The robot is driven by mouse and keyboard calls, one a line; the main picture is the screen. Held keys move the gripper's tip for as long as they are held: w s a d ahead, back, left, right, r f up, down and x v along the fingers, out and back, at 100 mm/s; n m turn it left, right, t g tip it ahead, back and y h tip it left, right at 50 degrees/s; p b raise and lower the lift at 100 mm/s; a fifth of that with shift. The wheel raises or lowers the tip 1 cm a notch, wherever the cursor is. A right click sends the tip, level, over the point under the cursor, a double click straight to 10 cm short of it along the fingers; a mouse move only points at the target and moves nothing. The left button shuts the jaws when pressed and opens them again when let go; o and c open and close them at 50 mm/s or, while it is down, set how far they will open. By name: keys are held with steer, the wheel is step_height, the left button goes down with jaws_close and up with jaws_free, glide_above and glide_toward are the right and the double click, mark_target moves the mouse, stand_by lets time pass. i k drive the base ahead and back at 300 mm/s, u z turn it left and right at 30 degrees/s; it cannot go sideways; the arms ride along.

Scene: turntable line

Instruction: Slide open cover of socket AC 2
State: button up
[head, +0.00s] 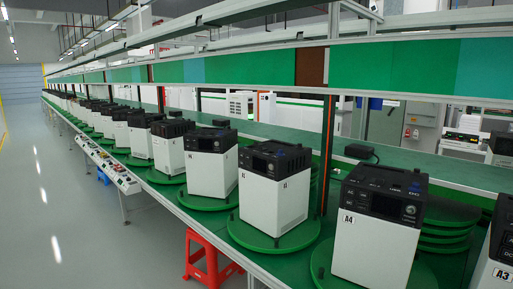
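White power units with black upper panels stand on round green turntables along the line. The nearest whole one is the A4 unit (365,250), at the lower right; its black panel (390,199) has small markings and fittings, one label seeming to read AC. No socket AC 2 or its cover can be made out at this size. My gripper is not in view.
The A3 unit (488,278) is cut off at the right edge. Another unit (273,204) stands left of A4 on its turntable (250,238). An orange-black post (325,155) rises behind. A red stool (205,262) stands below the bench; the aisle floor (60,200) at left is clear.

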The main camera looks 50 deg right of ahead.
mark_target(274, 201)
steer(key=u, duration=0.05)
steer(key=i, duration=0.95)
steer(key=z, duration=0.05)
